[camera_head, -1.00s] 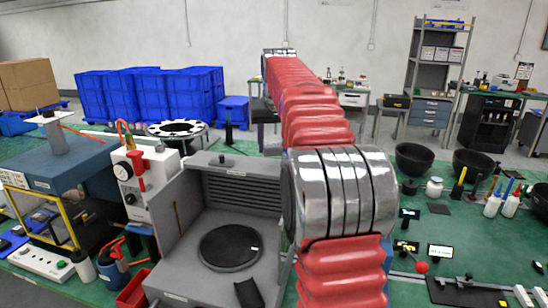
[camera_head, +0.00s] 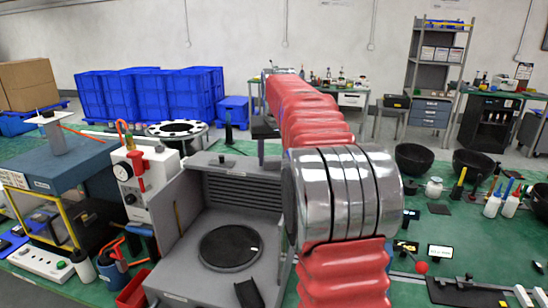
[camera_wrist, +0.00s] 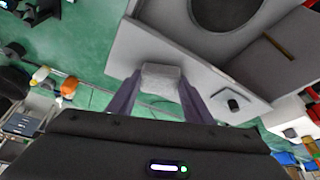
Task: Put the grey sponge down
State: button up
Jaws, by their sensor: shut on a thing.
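The grey sponge (camera_wrist: 162,78) is a small light-grey block in the wrist view. My gripper (camera_wrist: 158,92) is shut on it, with one dark purple finger on each side. Sponge and fingers overlap the outer edge of the grey open-fronted box (camera_wrist: 134,47) in this view; I cannot tell how high above or beside it they are.
The grey box (camera_head: 181,220) holds a dark round plate (camera_head: 230,247). A white gauge unit (camera_head: 147,188) stands at its left. On the green table to the right are black bowls (camera_head: 413,158), bottles (camera_head: 492,205) and small displays (camera_head: 440,251).

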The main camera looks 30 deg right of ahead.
jog(key=o, duration=1.1)
jog(key=v, duration=1.2)
